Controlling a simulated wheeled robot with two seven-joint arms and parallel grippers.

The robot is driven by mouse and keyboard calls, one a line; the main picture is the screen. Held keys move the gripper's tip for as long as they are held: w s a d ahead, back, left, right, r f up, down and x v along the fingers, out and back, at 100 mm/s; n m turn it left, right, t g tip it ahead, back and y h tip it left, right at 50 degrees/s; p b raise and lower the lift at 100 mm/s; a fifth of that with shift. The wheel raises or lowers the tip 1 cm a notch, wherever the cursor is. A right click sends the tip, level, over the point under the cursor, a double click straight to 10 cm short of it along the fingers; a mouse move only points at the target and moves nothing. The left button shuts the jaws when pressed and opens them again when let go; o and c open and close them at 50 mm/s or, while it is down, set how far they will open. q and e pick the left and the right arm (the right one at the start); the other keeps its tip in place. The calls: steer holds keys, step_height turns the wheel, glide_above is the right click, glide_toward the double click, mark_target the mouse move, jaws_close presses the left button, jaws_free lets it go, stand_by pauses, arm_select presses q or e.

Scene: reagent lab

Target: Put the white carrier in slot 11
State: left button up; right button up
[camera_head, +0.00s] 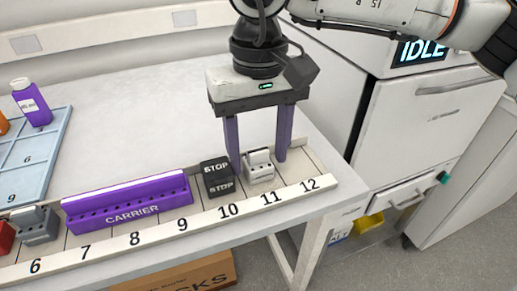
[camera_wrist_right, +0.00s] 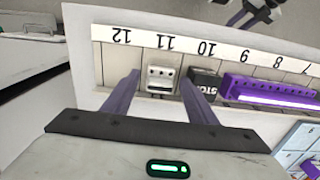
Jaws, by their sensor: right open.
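The white carrier (camera_head: 259,167), a small pale block with holes along its front, sits upright in the rail at the number 11. It also shows in the wrist view (camera_wrist_right: 161,79) under the upside-down 11. My right gripper (camera_head: 259,168) points down over it, open, with one purple finger on each side of the carrier. In the wrist view the fingers (camera_wrist_right: 160,85) also stand either side of it; whether they touch it is unclear. What seems to be my left gripper (camera_wrist_right: 252,12) shows small, cut off at the top of the wrist view.
A black STOP block (camera_head: 218,178) stands close beside the left finger at 10. A long purple carrier (camera_head: 128,202) spans about 7 to 9, and a grey carrier (camera_head: 36,226) stands at 6. Slot 12 looks empty. A blue tray (camera_head: 58,135) lies left.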

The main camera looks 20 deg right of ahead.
mark_target(258, 151)
step_height(258, 151, up, 12)
steer(key=shift+p, duration=0.45)
